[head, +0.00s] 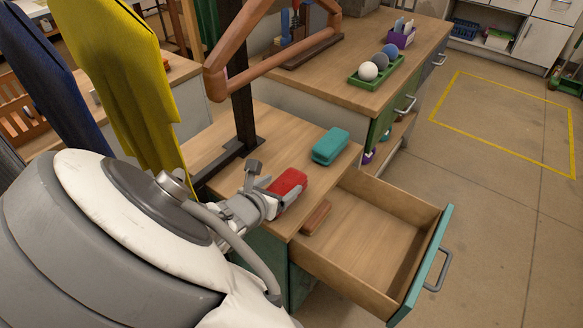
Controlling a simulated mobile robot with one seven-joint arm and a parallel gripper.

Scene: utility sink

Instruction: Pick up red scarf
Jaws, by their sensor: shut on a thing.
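The red scarf (289,183) shows as a small folded red bundle over the wooden counter top (279,131), close to its front edge. My gripper (278,196) reaches in from the lower left and is shut on the red scarf's left side. Part of the scarf is hidden behind the gripper. I cannot tell whether the scarf touches the counter or is slightly above it.
A teal bundle (330,146) lies behind the scarf. An open, mostly empty drawer (380,232) juts out at the right, with a brown block (316,217) at its left end. A dark post (242,100) and a hanging yellow coat (118,75) stand near my arm.

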